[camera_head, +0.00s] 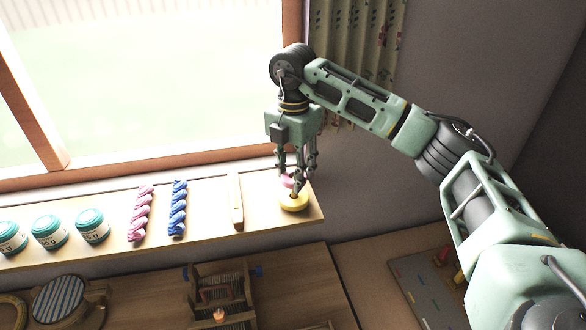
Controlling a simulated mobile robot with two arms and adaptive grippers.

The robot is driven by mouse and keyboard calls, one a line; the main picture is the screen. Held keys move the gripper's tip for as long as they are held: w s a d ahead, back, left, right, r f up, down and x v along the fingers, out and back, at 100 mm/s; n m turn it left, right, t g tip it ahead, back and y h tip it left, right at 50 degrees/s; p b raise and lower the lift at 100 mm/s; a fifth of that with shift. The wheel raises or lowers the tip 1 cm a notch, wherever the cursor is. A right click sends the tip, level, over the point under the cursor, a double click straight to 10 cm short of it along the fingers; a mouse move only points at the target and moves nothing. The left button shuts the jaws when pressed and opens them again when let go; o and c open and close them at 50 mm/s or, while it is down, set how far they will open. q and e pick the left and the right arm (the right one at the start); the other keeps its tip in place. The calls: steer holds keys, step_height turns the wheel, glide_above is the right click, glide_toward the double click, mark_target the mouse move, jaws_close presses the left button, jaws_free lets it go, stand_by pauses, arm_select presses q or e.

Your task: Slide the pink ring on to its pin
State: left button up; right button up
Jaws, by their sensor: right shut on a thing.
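My right gripper (297,176) points down over the right end of the windowsill shelf. It is shut on the pink ring (287,181), which is partly hidden by the fingers. A yellow ring (294,202) lies on the shelf right below the pink ring. A small brown tip shows at the yellow ring's middle and may be the pin; the fingers hide much of it. I cannot tell whether the pink ring is around the pin or above it. My left gripper is not in view.
On the shelf (262,211) stand several teal-lidded jars (92,226), a pink skein (141,213), a blue skein (178,208) and a wooden stick (236,202). The window frame (215,153) is close behind. Below are a wooden rack (222,295) and a striped round item (60,299).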

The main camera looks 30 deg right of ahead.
steer(key=shift+f+b, duration=1.4)
steer(key=shift+f, duration=0.8)
steer(key=o, duration=0.9)
steer(key=shift+r, duration=0.15)
step_height(320, 180, up, 12)
steer(key=shift+f, duration=0.1)
steer(key=shift+f, duration=0.1)
